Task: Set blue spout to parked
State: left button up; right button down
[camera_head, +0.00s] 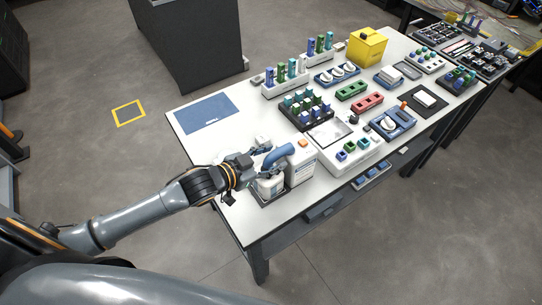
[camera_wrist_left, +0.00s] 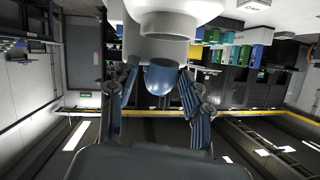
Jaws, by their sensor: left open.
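The blue spout (camera_head: 279,154) is a curved blue piece on top of a white bottle (camera_head: 268,184) at the near-left end of the table. A taller white container (camera_head: 301,166) stands right beside it. My left gripper (camera_head: 257,160) comes in from the left at the height of the spout. In the left wrist view, the open fingers (camera_wrist_left: 160,90) stand on either side of the rounded blue end of the spout (camera_wrist_left: 159,78), with gaps visible. A white cylindrical part (camera_wrist_left: 166,48) lies behind it. My right gripper is not in view.
A blue mat (camera_head: 207,113) lies on the table's left corner. A white tray (camera_head: 350,151) with small coloured blocks is right of the containers. Racks of coloured vials (camera_head: 307,109) and a yellow box (camera_head: 367,47) stand farther back.

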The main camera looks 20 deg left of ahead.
pick_arm(q)
jog(key=shift+w, duration=0.1)
grip_shut()
jog(key=shift+d, duration=0.1)
jog(key=shift+s+d+r+n+t+y+p, duration=0.1)
jog(key=shift+s+d+n+t+y+p, duration=0.25)
jog(key=shift+n+y+p, duration=0.3)
jog(key=shift+d+n+t+y+p, duration=0.35)
jog(key=shift+n+y, duration=0.4)
jog(key=shift+y, duration=0.2)
grip_release()
